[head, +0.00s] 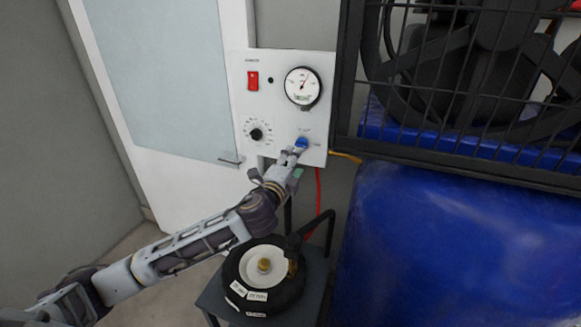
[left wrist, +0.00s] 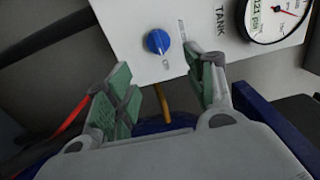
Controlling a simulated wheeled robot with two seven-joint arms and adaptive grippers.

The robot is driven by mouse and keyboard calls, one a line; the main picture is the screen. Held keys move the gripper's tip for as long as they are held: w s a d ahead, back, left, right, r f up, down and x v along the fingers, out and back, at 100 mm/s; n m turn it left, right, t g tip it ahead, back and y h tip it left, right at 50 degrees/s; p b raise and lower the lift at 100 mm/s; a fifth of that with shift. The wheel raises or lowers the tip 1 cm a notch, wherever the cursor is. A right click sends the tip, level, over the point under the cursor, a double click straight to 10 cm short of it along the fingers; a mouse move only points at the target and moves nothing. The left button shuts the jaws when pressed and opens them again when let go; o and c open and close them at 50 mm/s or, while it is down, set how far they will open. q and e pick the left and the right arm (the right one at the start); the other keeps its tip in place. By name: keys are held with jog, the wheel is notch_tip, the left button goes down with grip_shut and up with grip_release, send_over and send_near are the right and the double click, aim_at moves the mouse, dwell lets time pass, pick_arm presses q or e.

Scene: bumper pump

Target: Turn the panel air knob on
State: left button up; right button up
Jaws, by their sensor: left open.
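The blue air knob (head: 301,143) sits at the lower right of the white wall panel (head: 264,104). It also shows in the left wrist view (left wrist: 158,41), with the panel face around it. My left gripper (head: 296,157) is at the panel's lower edge, close to the knob. In the left wrist view its two green-padded fingers (left wrist: 165,92) are apart with nothing between them, and the knob lies beyond the fingertips. I cannot tell any contact with the knob. My right gripper is in neither view.
The panel also bears a round gauge (head: 302,86), a red switch (head: 252,81) and a black dial (head: 256,134). A black mesh guard (head: 345,75) and a large blue body (head: 455,245) stand to the right. A round black device (head: 264,268) sits on a stand below my arm.

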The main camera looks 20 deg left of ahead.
pick_arm(q)
jog(key=shift+s, duration=1)
